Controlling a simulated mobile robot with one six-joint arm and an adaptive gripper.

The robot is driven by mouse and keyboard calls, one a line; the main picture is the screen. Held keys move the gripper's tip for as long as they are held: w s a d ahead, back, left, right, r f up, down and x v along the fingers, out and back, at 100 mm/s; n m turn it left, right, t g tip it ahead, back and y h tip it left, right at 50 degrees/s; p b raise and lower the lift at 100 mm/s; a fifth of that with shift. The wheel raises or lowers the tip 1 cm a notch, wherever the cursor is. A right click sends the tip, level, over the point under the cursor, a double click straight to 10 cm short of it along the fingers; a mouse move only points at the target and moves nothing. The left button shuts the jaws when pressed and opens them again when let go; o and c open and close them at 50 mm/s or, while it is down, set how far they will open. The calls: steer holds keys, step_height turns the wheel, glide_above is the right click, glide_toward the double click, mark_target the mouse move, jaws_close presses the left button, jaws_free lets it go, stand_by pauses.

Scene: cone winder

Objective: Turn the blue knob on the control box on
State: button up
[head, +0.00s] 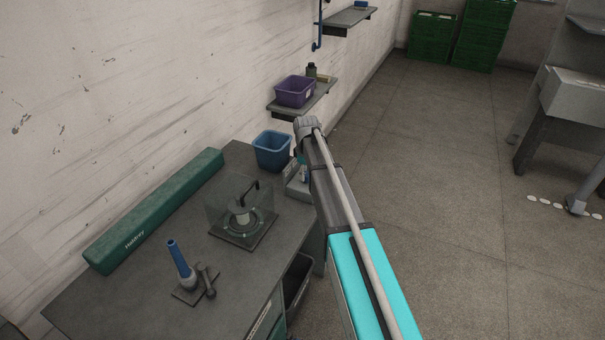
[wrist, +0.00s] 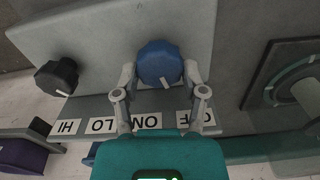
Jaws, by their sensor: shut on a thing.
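The control box (wrist: 105,50) fills much of the wrist view, with a blue knob (wrist: 158,60) and a black knob (wrist: 56,76) on its face. My gripper (wrist: 160,72) has a finger on each side of the blue knob and is shut on it. The blue knob's white mark points down and a little right, between the ON label (wrist: 148,121) and the OFF label (wrist: 199,117). HI and LO labels are near the black knob. In the head view the control box (head: 296,188) is mostly hidden behind my arm.
The workbench (head: 120,285) carries a blue bin (head: 272,151), a clear-covered device (head: 243,219), a long green box (head: 152,209) and a blue cone on a stand (head: 181,263). A purple bin (head: 294,91) sits on a wall shelf.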

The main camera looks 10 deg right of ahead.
steer(key=m, duration=0.5)
steer(key=shift+s+d+m, duration=0.15)
steer(key=shift+d+m, duration=0.15)
steer(key=shift+m, duration=2.2)
steer(key=o, duration=1.1)
steer(key=shift+o, duration=0.2)
steer(key=shift+a, duration=0.1)
steer(key=s+r+p, duration=0.2)
steer(key=s, duration=2.7)
steer(key=shift+s+a+r, duration=0.15)
steer(key=shift+a, duration=0.3)
